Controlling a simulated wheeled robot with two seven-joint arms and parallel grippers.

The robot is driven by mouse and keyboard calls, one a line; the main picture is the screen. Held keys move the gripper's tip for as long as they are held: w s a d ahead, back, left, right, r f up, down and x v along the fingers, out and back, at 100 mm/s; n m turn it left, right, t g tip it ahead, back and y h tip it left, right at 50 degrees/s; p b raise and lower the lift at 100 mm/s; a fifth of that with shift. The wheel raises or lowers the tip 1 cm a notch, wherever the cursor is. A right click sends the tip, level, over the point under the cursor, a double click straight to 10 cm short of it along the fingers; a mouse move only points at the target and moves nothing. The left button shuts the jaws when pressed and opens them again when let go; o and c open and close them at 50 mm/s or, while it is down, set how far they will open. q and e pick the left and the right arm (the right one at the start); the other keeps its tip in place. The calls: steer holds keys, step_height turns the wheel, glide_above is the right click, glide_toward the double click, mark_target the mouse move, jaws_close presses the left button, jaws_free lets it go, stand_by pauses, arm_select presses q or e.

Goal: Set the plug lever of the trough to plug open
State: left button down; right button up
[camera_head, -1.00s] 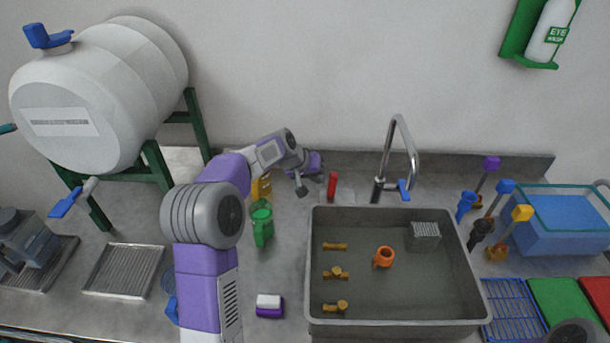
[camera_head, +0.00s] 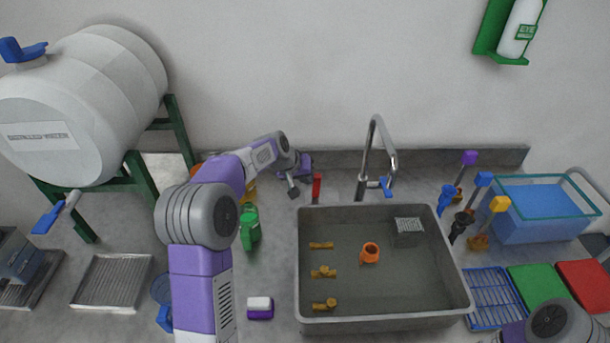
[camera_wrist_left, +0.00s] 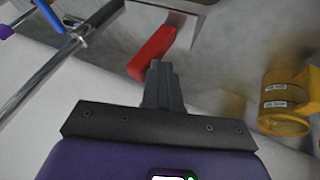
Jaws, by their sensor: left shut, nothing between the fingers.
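The red plug lever (camera_head: 317,186) stands on the counter just behind the back left corner of the grey trough (camera_head: 306,290). In the left wrist view the lever (camera_wrist_left: 156,48) is a red bar running up from the fingertips toward the trough's metal edge. My left gripper (camera_head: 293,190) is just left of the lever. Its shut, empty fingers (camera_wrist_left: 160,72) overlap the lever's near end in the wrist view; I cannot tell if they touch. My right gripper is not in view; only part of that arm shows at the lower right.
The tap (camera_head: 366,150) with a blue handle stands right of the lever. Orange and brass fittings lie in the trough.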

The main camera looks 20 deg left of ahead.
arm_select(q)
steer(key=shift+w+d+r+y+p, duration=0.1)
steer(key=shift+d+r+y+p, duration=0.15)
steer(key=shift+p, duration=0.5)
steer(key=d+g+y+p, duration=0.1)
steer(key=p, duration=0.2)
steer(key=w+d+m+g+y+p, duration=0.1)
steer(key=d+y+p, duration=0.1)
steer(key=p, duration=0.1)
steer(key=w+d+g+y+p, duration=0.1)
steer(key=y+p, duration=0.1)
steer(key=p, duration=0.1)
steer(key=shift+w+d+f, duration=0.1)
steer(key=shift+d, duration=0.2)
steer(key=shift+w+d+f+m+y, duration=0.2)
steer(key=shift+d+f+m+y, duration=0.15)
steer(key=shift+y, duration=0.2)
steer(key=shift+w+d+f, duration=0.15)
steer(key=shift+w+d, duration=0.05)
steer(key=shift+d, duration=0.25)
